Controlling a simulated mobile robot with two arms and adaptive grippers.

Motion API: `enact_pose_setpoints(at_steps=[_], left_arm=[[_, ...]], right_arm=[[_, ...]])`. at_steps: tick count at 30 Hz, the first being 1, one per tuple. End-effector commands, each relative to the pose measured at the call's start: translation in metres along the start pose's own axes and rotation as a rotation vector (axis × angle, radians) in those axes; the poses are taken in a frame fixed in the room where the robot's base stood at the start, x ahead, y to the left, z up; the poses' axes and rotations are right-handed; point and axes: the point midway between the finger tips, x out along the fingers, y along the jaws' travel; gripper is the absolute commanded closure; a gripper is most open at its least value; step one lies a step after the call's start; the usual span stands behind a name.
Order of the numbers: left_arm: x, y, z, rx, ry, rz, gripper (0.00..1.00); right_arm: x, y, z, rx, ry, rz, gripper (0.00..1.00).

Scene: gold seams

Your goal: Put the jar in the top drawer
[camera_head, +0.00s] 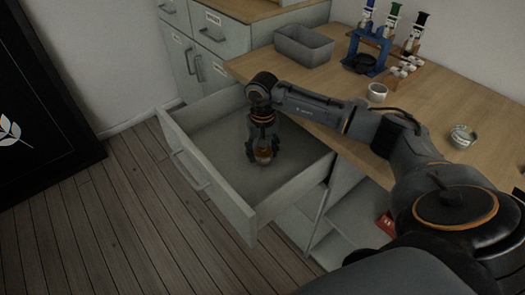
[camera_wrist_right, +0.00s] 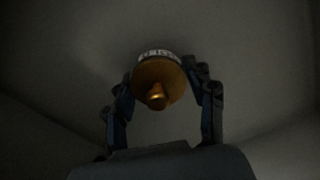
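The top drawer (camera_head: 213,193) is pulled wide open, and its grey floor is otherwise bare in the head view. My right gripper (camera_head: 262,158) points down inside the drawer. The jar (camera_head: 263,154) is between its fingers, low near the drawer floor; I cannot tell whether it touches the floor. In the right wrist view the jar (camera_wrist_right: 158,82) shows a golden lid with a knob and a pale labelled side. The fingers stand on both sides of it. My left gripper is not in view.
The wooden counter (camera_head: 430,115) beside the drawer holds a grey bin (camera_head: 303,45), a blue stand (camera_head: 368,45), a white cup (camera_head: 377,92) and a small glass container (camera_head: 462,136). A dark framed panel (camera_head: 40,110) stands at left. The floor before the drawer is clear.

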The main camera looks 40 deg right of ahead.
Motion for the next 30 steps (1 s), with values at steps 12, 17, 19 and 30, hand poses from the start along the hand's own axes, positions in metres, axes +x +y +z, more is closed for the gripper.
enact_pose_setpoints(at_steps=[12, 17, 19, 30], left_arm=[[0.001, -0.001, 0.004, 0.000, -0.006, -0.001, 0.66], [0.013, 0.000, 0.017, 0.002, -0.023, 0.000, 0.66], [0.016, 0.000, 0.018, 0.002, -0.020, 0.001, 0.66], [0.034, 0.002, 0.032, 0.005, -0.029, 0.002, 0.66]], right_arm=[[-0.002, 0.000, 0.000, 0.000, 0.000, 0.000, 0.30], [-0.017, 0.000, -0.002, 0.000, 0.004, -0.002, 0.30], [-0.032, 0.000, -0.002, 0.001, 0.006, 0.000, 0.30], [-0.107, 0.000, -0.001, 0.000, 0.003, 0.000, 0.30]])
